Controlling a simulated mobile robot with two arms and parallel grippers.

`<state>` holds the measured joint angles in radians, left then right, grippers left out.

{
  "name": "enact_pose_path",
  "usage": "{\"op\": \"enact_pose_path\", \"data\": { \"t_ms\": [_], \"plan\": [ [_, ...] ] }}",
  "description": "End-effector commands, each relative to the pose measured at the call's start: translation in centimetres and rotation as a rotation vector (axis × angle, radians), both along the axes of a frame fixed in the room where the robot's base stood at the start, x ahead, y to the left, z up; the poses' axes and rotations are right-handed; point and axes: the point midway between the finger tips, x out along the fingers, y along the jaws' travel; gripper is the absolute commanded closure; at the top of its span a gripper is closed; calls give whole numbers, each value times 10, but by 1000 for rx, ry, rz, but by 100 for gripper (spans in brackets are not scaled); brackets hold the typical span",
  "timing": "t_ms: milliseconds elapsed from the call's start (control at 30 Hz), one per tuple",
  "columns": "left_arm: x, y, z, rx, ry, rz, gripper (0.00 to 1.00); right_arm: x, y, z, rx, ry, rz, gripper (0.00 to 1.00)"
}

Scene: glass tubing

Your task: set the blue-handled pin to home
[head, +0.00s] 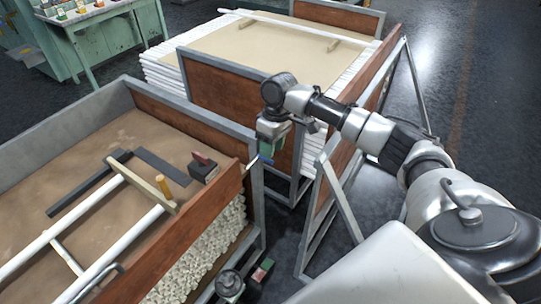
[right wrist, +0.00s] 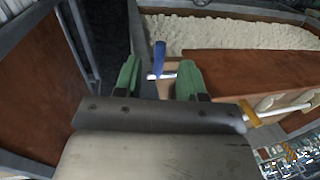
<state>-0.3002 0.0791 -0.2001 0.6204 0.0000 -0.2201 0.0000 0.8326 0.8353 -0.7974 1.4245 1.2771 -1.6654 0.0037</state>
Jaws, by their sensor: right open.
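The blue-handled pin (head: 252,162) sits at the right end of the near bin's brown board, just below my right gripper (head: 274,142). In the right wrist view its blue handle (right wrist: 159,55) stands ahead of and between the green fingers, with a short pale metal part by its base. My right gripper (right wrist: 158,76) is open, with no finger clearly touching the pin. Any home mark or socket is not clear. What looks like my left gripper (head: 260,273) is low at the bottom of the head view; its jaw opening is unclear.
The near bin has a grey frame (head: 255,205) and brown boards. Another bin (head: 225,85) stands behind. Open floor (head: 440,60) lies at the right.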

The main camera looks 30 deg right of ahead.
Motion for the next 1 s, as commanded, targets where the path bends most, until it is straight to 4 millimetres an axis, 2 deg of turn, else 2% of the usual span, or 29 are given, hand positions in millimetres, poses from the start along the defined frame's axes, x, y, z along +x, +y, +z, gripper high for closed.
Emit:
{"op": "enact_pose_path", "data": {
  "t_ms": [33, 200, 567, 833, 1000],
  "plan": [
    [0, 0, -1, 0, 0, 0, 100, -1, 2, -9, 0, 2, 0, 60],
    [0, 0, -1, 0, -1, 0, 100, -2, 5, -26, 0, 0, 1, 60],
    [1, 0, -2, 0, -1, 0, 100, -2, 6, -31, 0, -1, 1, 60],
    [0, 0, -2, 0, -1, 0, 100, -2, 6, -31, 0, -1, 1, 100],
    [0, 0, -2, 0, -1, 0, 100, -2, 6, -31, 0, -1, 1, 100]
  ]
}}
